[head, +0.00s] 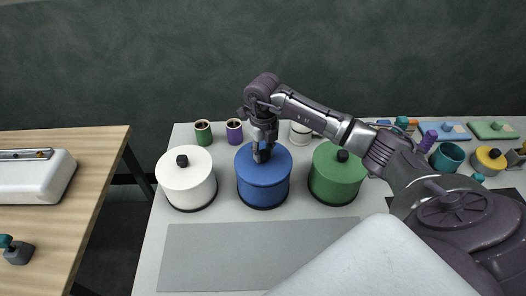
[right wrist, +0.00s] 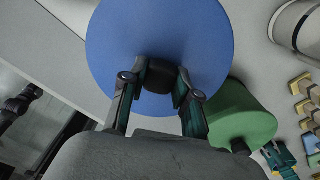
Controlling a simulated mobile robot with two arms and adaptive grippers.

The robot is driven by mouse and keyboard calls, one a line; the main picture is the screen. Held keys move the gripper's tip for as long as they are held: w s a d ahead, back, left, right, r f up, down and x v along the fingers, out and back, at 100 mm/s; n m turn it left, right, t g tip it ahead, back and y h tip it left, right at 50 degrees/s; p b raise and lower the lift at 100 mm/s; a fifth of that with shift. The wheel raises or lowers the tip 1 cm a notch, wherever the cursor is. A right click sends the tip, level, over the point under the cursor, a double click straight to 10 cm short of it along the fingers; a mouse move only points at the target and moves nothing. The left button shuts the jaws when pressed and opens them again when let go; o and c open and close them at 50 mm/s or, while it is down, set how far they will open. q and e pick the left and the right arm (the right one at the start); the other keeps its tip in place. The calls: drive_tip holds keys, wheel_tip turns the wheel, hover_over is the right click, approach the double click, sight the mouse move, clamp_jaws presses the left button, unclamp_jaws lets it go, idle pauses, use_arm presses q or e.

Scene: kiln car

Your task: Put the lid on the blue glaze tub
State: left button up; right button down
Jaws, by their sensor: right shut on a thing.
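The blue glaze tub (head: 263,197) stands on the pale table between a white tub and a green tub. A blue lid (head: 273,175) is over its top and looks level; I cannot see a gap between lid and tub. My right gripper (head: 262,155) comes down from above, shut on the lid's black knob. My left gripper is not in view.
The lidded white tub (head: 187,190) and green tub (head: 335,185) stand close on either side. Green (head: 203,133) and purple (head: 234,131) cups stand behind. A grey mat (head: 250,255) lies clear in front. Small items, including a teal cup (head: 447,158), crowd the right.

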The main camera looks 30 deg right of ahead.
drive_tip(key=shift+f+b, duration=0.6)
idle(0.6)
drive_tip(key=c, duration=0.8)
unclamp_jaws()
drive_tip(key=shift+o, duration=0.2)
drive_tip(key=shift+r, duration=0.15)
drive_tip(key=shift+r+p, duration=2.65)
drive_tip(key=shift+r, duration=1.25)
